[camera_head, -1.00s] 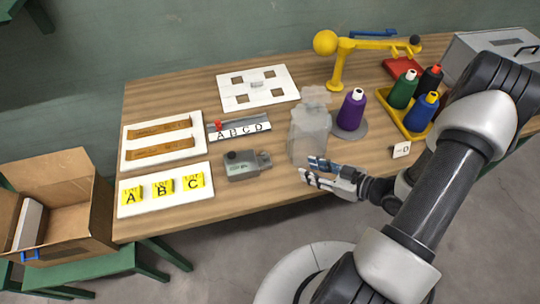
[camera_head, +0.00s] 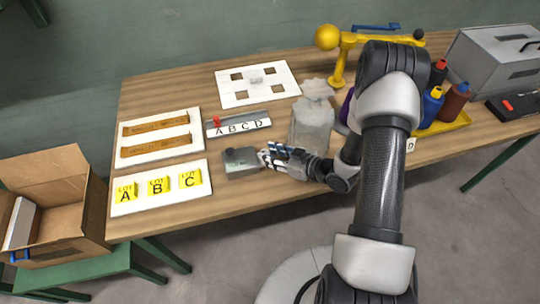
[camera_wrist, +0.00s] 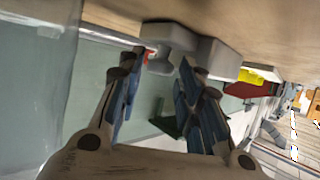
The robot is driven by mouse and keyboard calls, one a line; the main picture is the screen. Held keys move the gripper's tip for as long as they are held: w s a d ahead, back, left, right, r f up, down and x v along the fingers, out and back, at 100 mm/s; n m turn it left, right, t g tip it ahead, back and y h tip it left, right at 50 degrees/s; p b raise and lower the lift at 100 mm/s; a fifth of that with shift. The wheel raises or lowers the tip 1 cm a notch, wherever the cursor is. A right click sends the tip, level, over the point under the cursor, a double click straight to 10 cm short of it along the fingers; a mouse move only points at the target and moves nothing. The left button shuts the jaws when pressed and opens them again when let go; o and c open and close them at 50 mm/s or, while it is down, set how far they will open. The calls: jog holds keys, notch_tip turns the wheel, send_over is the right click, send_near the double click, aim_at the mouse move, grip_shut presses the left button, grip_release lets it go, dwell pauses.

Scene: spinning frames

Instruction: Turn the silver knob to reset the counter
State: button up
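The counter is a small grey box (camera_head: 240,163) on the table's front half. My gripper (camera_head: 266,158) is at its right side, fingers pointing left toward it. The silver knob cannot be made out in the head view, where my fingers cover that side. In the wrist view, the grey counter body (camera_wrist: 217,57) is just beyond the fingertips. My gripper's two fingers (camera_wrist: 158,72) are visibly apart there, with no object clearly held between them. I cannot tell whether they touch the knob.
A translucent grey form (camera_head: 312,125) stands close behind my gripper. A lettered strip (camera_head: 238,126) lies behind the counter, and a white board with yellow lot blocks (camera_head: 160,203) lies front left. Bare wood (camera_head: 230,195) is in front of the counter.

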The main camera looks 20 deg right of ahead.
jog(key=shift+w+a+f, duration=0.15)
jog(key=shift+w+a, duration=0.15)
jog(key=shift+w, duration=0.05)
jog(key=shift+c, duration=0.2)
jog(key=c, duration=0.7)
jog(key=shift+s+a+m+t+h+b, duration=0.15)
jog(key=shift+m+t+h+b, duration=0.25)
jog(key=shift+m+h, duration=0.2)
jog(key=shift+a+m+t+h+b, duration=0.15)
jog(key=shift+m+t+h+b, duration=0.1)
jog(key=shift+m+t+h, duration=0.3)
jog(key=shift+m+h, duration=0.35)
jog(key=shift+m, duration=0.1)
jog(key=shift+d, duration=0.1)
jog(key=o, duration=0.7)
jog(key=shift+o, duration=0.2)
